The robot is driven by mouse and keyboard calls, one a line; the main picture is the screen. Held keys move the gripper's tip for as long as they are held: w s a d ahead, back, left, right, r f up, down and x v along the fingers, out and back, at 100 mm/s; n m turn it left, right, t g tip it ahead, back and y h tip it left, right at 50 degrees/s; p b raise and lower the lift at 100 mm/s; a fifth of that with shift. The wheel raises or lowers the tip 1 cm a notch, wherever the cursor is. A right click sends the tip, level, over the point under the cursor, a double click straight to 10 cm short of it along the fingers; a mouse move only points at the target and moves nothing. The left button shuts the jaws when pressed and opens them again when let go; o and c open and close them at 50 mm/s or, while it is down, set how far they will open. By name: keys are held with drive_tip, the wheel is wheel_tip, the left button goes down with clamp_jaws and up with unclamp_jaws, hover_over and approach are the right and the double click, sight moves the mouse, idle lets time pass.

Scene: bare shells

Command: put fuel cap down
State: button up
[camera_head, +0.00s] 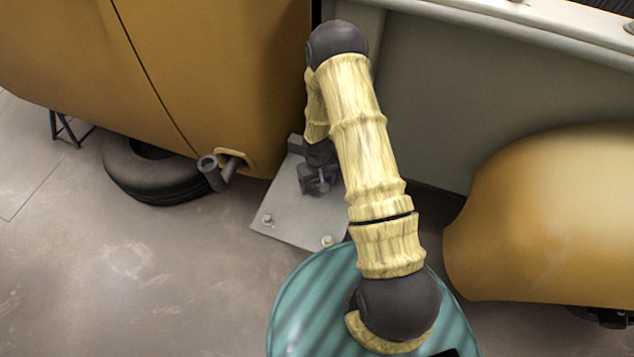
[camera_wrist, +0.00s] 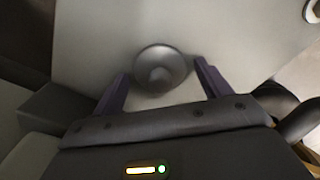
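A round silver fuel cap (camera_wrist: 160,70) with a raised middle shows in the wrist view, against a pale grey plate (camera_wrist: 240,30). My gripper (camera_wrist: 160,78) has its two dark purple fingers apart, one on each side of the cap. A small gap shows between the cap and each finger. In the head view my gripper (camera_head: 318,186) is low over the far part of the grey plate (camera_head: 292,217), and I cannot make out the cap there. A filler neck (camera_head: 210,170) with a dark round mouth sticks out of the orange bodywork, left of my gripper.
The orange vehicle body (camera_head: 220,90) stands close behind my gripper, with a grey panel (camera_head: 440,110) to the right. An orange fender (camera_head: 550,220) is at the far right. A tyre (camera_head: 155,180) lies at the left. Bolts (camera_head: 327,240) stand at the plate's near corners.

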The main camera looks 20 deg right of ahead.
drive_tip(key=shift+r, duration=0.15)
wheel_tip(320, 180, up, 12)
drive_tip(key=p, duration=0.2)
idle(0.5)
idle(0.4)
wheel_tip(320, 180, up, 12)
drive_tip(key=t, duration=0.1)
hover_over(317, 182)
drive_tip(key=s, duration=0.5)
drive_tip(key=s+r+m+t, duration=0.1)
drive_tip(key=s+r, duration=0.8)
drive_tip(key=shift+s+r+m+t, duration=0.2)
drive_tip(key=shift+m+t, duration=0.1)
drive_tip(key=shift+m, duration=0.1)
drive_tip(key=shift+w, duration=0.1)
